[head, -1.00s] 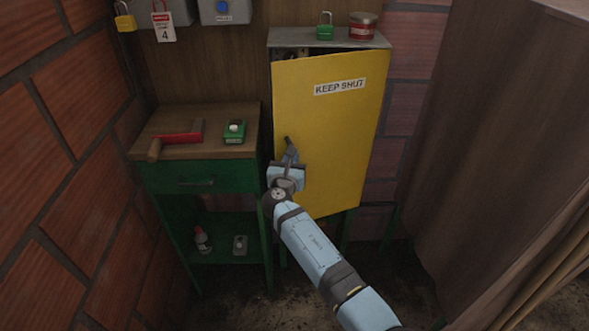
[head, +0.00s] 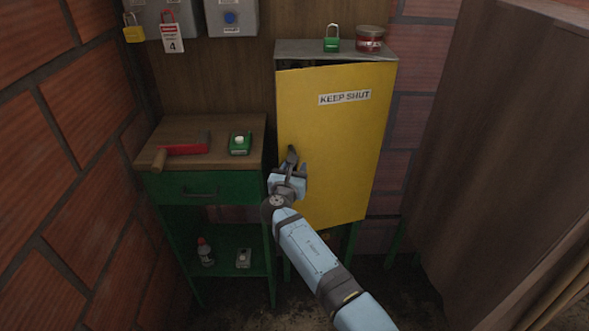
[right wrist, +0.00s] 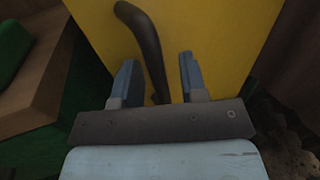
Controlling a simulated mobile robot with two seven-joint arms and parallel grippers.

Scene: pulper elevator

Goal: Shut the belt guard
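The belt guard (head: 335,150) is a yellow door labelled "KEEP SHUT" on a grey-topped cabinet. It stands slightly ajar, with a narrow dark gap along its top edge. Its dark handle (right wrist: 148,45) is near the left edge of the door. My right gripper (head: 289,165) is at the handle. In the right wrist view, the fingers (right wrist: 158,78) are apart, with the handle's lower part between them and space visible on both sides. Whether a finger touches the door cannot be told. My left gripper is not in view.
A green padlock (head: 332,40) and a red tin (head: 370,38) sit on the cabinet top. A brown panel (head: 480,150) stands at the right.

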